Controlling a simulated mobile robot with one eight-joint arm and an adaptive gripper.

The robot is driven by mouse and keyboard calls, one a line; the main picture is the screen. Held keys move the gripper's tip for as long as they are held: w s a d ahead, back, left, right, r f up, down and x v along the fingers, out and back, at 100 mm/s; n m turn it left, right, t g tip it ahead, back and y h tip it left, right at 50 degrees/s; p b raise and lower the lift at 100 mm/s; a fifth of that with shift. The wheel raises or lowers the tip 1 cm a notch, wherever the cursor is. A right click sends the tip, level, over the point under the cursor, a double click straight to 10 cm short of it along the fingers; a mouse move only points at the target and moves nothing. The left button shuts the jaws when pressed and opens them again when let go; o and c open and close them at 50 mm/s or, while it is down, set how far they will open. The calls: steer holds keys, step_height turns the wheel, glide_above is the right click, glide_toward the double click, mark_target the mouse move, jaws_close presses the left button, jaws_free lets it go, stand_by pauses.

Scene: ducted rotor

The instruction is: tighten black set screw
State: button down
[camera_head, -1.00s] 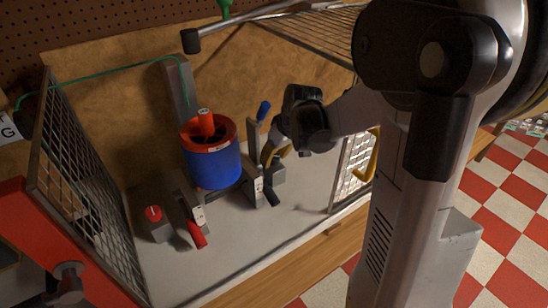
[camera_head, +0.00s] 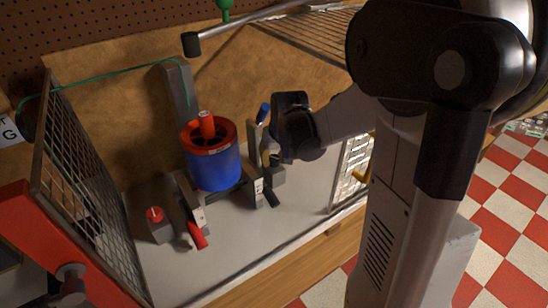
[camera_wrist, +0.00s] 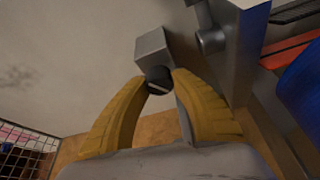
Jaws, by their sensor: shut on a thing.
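The black set screw (camera_wrist: 157,84) shows in the wrist view as a dark round head with a pale slot, at the end of a grey block (camera_wrist: 152,46). The yellow fingertips of my gripper (camera_wrist: 160,78) are closed around the screw, one on each side. In the head view, my gripper (camera_head: 273,158) is low at the right of the blue ducted rotor (camera_head: 213,167). There the wrist and fingers hide the screw. The rotor has a red rim and a red hub and sits between grey clamps.
A blue-tipped lever (camera_head: 263,113) stands close to my wrist. A black handle (camera_head: 271,199) and a red handle (camera_head: 197,235) stick out in front. A red knob (camera_head: 155,214) is at left. Mesh panels (camera_head: 85,155) flank the bench; its front right surface (camera_head: 300,205) is clear.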

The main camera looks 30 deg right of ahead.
steer(key=m+h, duration=0.1)
steer(key=m, duration=0.2)
steer(key=m+g+h, duration=0.1)
steer(key=m, duration=0.2)
steer(key=shift+m, duration=0.3)
stand_by(0.4)
steer(key=c, duration=1)
jaws_free()
steer(key=shift+c, duration=0.2)
steer(key=v, duration=1.2)
steer(key=shift+w+a, duration=0.15)
steer(key=shift+w, duration=0.05)
steer(key=shift+f, duration=0.1)
